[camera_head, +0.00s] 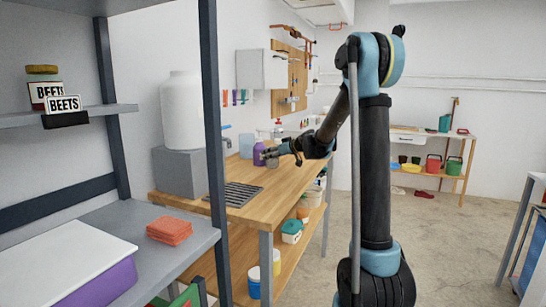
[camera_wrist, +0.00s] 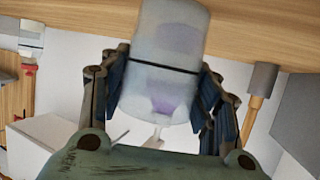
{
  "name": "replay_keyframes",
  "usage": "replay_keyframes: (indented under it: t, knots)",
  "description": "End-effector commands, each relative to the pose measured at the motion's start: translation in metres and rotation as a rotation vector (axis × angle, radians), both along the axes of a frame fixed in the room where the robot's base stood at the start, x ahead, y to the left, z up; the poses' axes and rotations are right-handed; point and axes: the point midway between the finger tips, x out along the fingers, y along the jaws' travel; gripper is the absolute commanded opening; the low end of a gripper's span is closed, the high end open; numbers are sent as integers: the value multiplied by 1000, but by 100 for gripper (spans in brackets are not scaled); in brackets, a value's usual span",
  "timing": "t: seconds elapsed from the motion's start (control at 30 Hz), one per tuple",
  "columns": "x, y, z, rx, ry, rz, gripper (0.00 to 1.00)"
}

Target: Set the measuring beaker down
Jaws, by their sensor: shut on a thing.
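The measuring beaker (camera_wrist: 165,45) is a clear, whitish cup with a dark band, seen close up in the wrist view. My gripper (camera_wrist: 160,95) is shut on it, with one finger on each side. In the head view my gripper (camera_head: 277,152) reaches over the wooden workbench (camera_head: 285,190), by the back wall. The beaker shows there as a small greyish shape (camera_head: 272,162) at the fingertips. I cannot tell whether its base touches the bench top.
A purple bottle (camera_head: 259,153) stands just left of my gripper. A drain grate (camera_head: 235,194) and a white tank on a grey block (camera_head: 181,173) are at the bench's near end. Bare bench top lies in front of my gripper. A metal shelf (camera_head: 150,235) stands at the left.

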Motion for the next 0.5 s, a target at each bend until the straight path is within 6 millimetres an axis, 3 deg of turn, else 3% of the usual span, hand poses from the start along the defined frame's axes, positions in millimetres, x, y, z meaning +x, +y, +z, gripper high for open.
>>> replay_keyframes:
  t: [0.17, 0.2, 0.27, 0.5]
  knots:
    - [0, 0, -1, 0, 0, 0, 38]
    - [0, 0, -1, 0, 0, 0, 63]
    - [0, 0, -1, 0, 0, 0, 77]
    - [0, 0, -1, 0, 0, 0, 77]
